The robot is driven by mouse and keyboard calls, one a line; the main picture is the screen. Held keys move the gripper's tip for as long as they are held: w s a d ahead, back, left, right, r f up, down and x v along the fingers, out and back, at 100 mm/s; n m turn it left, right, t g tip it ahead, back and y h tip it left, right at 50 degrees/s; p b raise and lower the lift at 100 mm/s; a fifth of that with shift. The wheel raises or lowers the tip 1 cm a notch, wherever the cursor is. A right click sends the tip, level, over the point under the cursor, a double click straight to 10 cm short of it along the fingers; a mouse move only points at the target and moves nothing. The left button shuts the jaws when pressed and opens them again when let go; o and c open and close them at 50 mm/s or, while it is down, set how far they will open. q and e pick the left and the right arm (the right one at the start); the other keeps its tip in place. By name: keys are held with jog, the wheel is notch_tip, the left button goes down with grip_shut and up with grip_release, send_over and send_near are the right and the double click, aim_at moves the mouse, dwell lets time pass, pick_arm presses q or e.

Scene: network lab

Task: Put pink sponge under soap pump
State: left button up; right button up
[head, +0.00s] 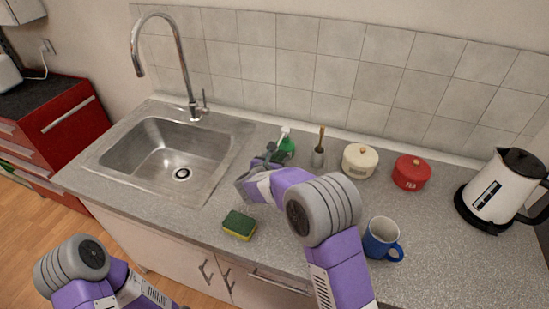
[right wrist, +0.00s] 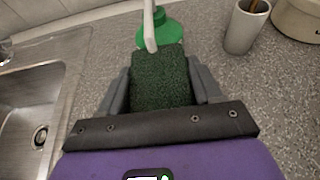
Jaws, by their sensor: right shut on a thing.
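My right gripper (head: 259,167) is over the counter, right of the sink. In the right wrist view it is shut on a sponge (right wrist: 160,82) whose dark green scouring face shows; no pink is visible. The sponge's far end is close to the soap pump (head: 286,143), a green bottle with a white nozzle. In the right wrist view the nozzle of the pump (right wrist: 172,32) hangs at the sponge's far edge; I cannot tell whether they touch. My left arm shows at the lower left, its gripper out of view.
A yellow and green sponge (head: 239,225) lies at the counter's front. A grey cup with a brush (head: 318,158), a cream pot (head: 359,161), a red pot (head: 411,173), a blue mug (head: 381,239) and a kettle (head: 496,190) stand to the right. The sink (head: 175,155) is left.

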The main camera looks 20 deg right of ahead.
jog(key=shift+w+d, duration=0.4)
jog(key=shift+w, duration=0.2)
pick_arm(q)
jog(key=shift+w+f+b, duration=0.15)
jog(key=shift+f+b, duration=0.45)
jog(key=shift+b, duration=0.05)
jog(key=shift+w+f+b, duration=0.15)
jog(key=shift+f+b, duration=0.4)
jog(key=shift+b, duration=0.05)
pick_arm(e)
jog(key=shift+s+f, duration=0.1)
jog(key=shift+f, duration=1.65)
jog(key=shift+f, duration=0.2)
jog(key=o, duration=1)
pick_arm(q)
jog(key=shift+f, duration=0.15)
pick_arm(e)
jog(key=shift+r, duration=0.15)
jog(key=shift+s+a+r, duration=0.1)
jog(key=shift+a+r, duration=0.05)
jog(key=shift+r, duration=0.1)
pick_arm(q)
notch_tip(320, 180, up, 2)
jog(key=shift+p, duration=0.85)
pick_arm(e)
jog(key=v, duration=1.1)
jog(key=shift+s+a, duration=0.2)
jog(key=shift+s, duration=0.05)
